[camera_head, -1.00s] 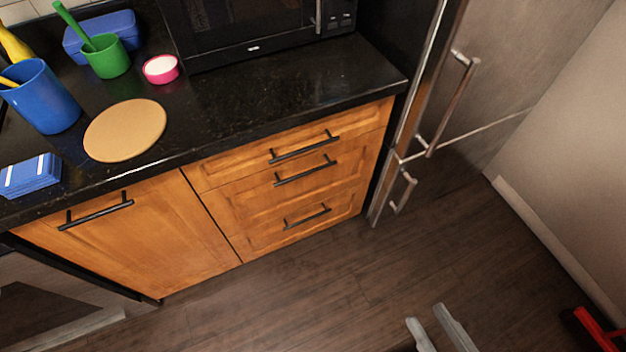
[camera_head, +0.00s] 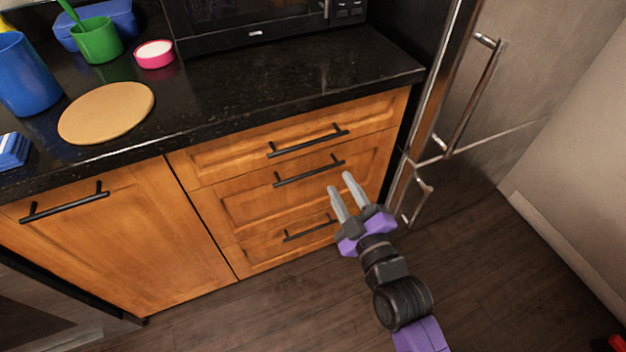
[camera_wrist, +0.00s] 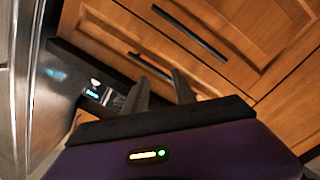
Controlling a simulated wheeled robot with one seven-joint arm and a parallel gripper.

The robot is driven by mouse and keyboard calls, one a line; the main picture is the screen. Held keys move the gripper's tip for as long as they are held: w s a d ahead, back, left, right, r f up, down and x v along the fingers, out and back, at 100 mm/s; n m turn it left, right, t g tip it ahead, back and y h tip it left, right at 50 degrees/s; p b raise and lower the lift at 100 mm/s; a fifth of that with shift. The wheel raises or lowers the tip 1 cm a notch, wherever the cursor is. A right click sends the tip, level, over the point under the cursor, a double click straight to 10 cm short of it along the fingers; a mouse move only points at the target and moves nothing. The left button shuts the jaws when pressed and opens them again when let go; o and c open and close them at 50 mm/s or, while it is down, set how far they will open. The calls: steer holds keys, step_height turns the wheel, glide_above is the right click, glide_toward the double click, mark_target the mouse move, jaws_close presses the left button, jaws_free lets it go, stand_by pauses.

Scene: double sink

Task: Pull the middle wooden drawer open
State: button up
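The middle wooden drawer (camera_head: 245,203) is shut, between the top drawer and the bottom drawer. Its black bar handle (camera_head: 308,171) runs across its upper part. My gripper (camera_head: 341,183) points up toward the drawer front, its fingertips just below the right end of that handle in the head view. The two grey fingers are apart with nothing between them. In the wrist view, which looks turned over, the open fingers (camera_wrist: 159,77) show below two black handles. The upper one there (camera_wrist: 190,33) seems to be the middle drawer's. No contact with a handle is clear.
The top drawer handle (camera_head: 308,141) is close above, and the bottom drawer handle (camera_head: 308,229) is partly behind my gripper. The steel fridge (camera_head: 480,150) with upright handles stands close on the right. The black countertop (camera_head: 270,90) overhangs the drawers. The floor in front is clear.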

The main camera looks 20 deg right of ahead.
mark_target(313, 173)
steer(key=shift+w+a+f+n+g+y+b, duration=0.15)
steer(key=shift+w+a+f+n+g, duration=0.25)
steer(key=shift+w+f+n, duration=1.45)
steer(key=shift+w+a+f+n+g+y+b, duration=0.1)
steer(key=shift+w+a+f+n+g+y, duration=0.2)
steer(key=shift+w+f+n, duration=1.6)
steer(key=shift+w+a+f+n+g+y+b, duration=0.1)
steer(key=shift+w+a+f+n+g, duration=0.65)
steer(key=shift+w, duration=2.1)
steer(key=shift+d+r+n+t, duration=0.25)
steer(key=shift+d+n+t, duration=0.05)
steer(key=shift+t, duration=0.05)
jaws_close()
